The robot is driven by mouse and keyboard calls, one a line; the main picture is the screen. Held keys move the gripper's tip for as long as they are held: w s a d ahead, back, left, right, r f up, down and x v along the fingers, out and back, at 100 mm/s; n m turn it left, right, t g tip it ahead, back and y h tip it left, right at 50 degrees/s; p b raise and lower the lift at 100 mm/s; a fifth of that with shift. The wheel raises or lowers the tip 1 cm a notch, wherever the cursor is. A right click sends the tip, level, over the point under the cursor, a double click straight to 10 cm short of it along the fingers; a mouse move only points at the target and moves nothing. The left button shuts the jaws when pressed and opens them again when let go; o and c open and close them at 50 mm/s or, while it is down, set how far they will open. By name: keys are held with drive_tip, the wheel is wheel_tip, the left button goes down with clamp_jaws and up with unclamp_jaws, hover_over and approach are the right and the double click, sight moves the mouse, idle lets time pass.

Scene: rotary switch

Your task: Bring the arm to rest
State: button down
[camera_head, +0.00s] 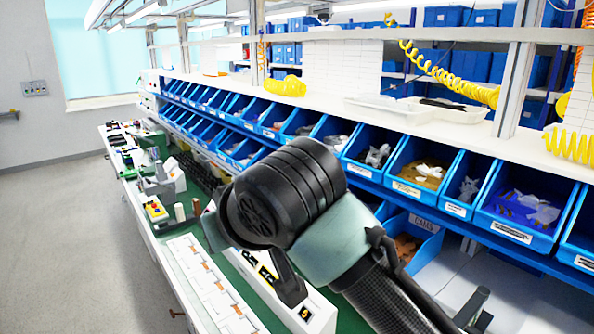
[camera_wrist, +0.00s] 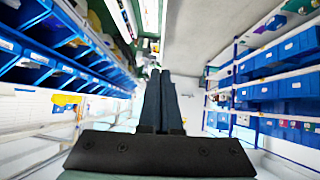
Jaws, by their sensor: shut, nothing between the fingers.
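My gripper (camera_wrist: 161,76) shows in the wrist view, its two dark fingers lying side by side and shut, with nothing between them. Its dark mounting plate fills the bottom of that view. In the head view my black and pale green arm (camera_head: 290,195) rises across the middle, over the workbench (camera_head: 135,205) and in front of the blue bins. I cannot pick out the fingers in that view. I cannot make out a rotary switch for certain in either view.
Rows of blue bins (camera_head: 420,172) with parts run along the shelf behind my arm. Yellow coiled hoses (camera_head: 450,75) hang at the right. A yellow-topped box (camera_head: 155,211) and a white tray strip (camera_head: 210,285) lie on the bench. Open floor (camera_head: 60,240) is at the left.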

drive_tip(key=s+a+r+t+y+b, duration=0.1)
drive_tip(key=s+a+r+t+y, duration=0.15)
drive_tip(key=r, duration=0.25)
drive_tip(key=s+a+r+n+t+y+b, duration=0.1)
drive_tip(key=r+t, duration=0.2)
drive_tip(key=r, duration=0.2)
drive_tip(key=s+a+r+t+y+b, duration=0.1)
drive_tip(key=a+r+t+y, duration=0.1)
drive_tip(key=r, duration=0.3)
drive_tip(key=s+d+r+m+t+h+b, duration=0.2)
drive_tip(key=s+d+m+t+h, duration=0.2)
drive_tip(key=d, duration=0.3)
drive_tip(key=s+d+r+m+t+h+b, duration=0.1)
drive_tip(key=s+d+m+t+h+b, duration=0.1)
drive_tip(key=s+d+m+t+h, duration=0.2)
drive_tip(key=s+d+t+h, duration=0.2)
drive_tip(key=d+t+h, duration=0.1)
drive_tip(key=d, duration=0.1)
drive_tip(key=shift+s+d+r, duration=0.25)
drive_tip(key=shift+s+r, duration=0.1)
drive_tip(key=shift+s, duration=0.05)
